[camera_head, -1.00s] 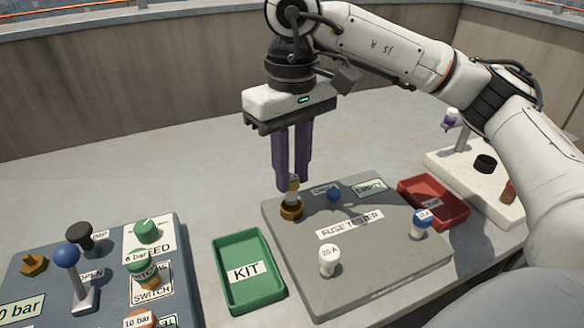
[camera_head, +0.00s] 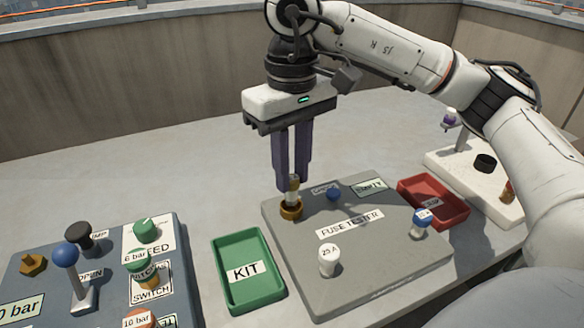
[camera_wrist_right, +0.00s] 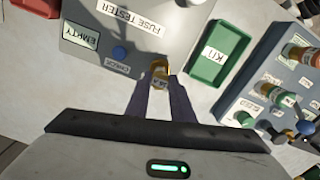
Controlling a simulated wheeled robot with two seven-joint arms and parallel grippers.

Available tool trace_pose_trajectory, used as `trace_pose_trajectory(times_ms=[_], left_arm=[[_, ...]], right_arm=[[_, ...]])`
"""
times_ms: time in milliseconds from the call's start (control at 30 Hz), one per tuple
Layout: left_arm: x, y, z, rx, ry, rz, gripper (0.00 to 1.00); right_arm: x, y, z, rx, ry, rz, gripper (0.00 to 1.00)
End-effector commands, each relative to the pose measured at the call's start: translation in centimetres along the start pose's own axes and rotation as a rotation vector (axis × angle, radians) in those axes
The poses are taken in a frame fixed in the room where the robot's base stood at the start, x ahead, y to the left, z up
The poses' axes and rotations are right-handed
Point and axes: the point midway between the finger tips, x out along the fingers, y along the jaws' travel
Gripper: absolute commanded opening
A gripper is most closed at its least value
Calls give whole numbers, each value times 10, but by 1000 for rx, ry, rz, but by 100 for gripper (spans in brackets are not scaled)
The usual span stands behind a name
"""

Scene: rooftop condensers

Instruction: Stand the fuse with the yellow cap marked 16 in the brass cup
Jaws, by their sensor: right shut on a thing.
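My right gripper (camera_head: 293,184) is shut on a small fuse (camera_head: 293,192) with a pale body and a yellowish cap. The fuse is upright at the brass cup (camera_head: 291,210) on the fuse tester (camera_head: 385,255); whether it rests on the cup's floor I cannot tell. In the right wrist view the fuse (camera_wrist_right: 159,75) sits between the purple fingertips (camera_wrist_right: 162,82), and its marking is too small to read surely. The left gripper is out of view.
A white-capped fuse (camera_head: 329,260) and a blue-capped fuse (camera_head: 421,222) stand on the tester, with a blue button (camera_head: 333,194). A green KIT tray (camera_head: 248,272) is left, a red tray (camera_head: 434,203) right. A control panel (camera_head: 95,275) fills the lower left.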

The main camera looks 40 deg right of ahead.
Motion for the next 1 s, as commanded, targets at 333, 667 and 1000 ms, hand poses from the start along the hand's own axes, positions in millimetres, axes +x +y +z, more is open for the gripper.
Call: trace_pose_trajectory(times_ms=[333,667,1000], left_arm=[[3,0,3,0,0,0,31],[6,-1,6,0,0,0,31],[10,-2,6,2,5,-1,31]], right_arm=[[5,0,0,0,0,0,0],[10,0,0,0,0,0,0],[16,0,0,0,0,0,0]])
